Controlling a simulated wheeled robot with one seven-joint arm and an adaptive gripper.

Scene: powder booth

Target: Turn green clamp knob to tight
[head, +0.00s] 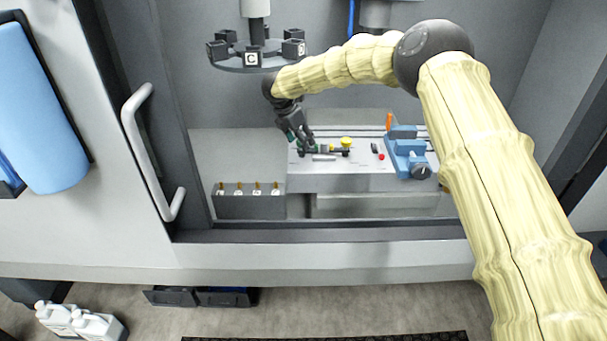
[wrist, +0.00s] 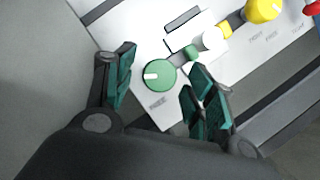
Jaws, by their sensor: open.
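The green clamp knob (wrist: 158,75) is a round green disc with a white pointer mark on its left side, seen in the wrist view on a white panel (wrist: 140,30). Printed lettering sits beside it, too small to read. My gripper (wrist: 160,85) is open, with its teal-padded fingers on either side of the knob and a gap showing to each. I cannot tell how high the fingertips are above the panel. In the head view my gripper (head: 302,146) reaches down to the panel's left end and mostly hides the knob.
Near the knob are a smaller green part (wrist: 190,53), a white cylinder (wrist: 211,38) and a yellow knob (wrist: 262,10). A blue vise (head: 405,155) stands to the right. A block with several posts (head: 250,205) is at left. A tool carousel (head: 255,62) hangs above.

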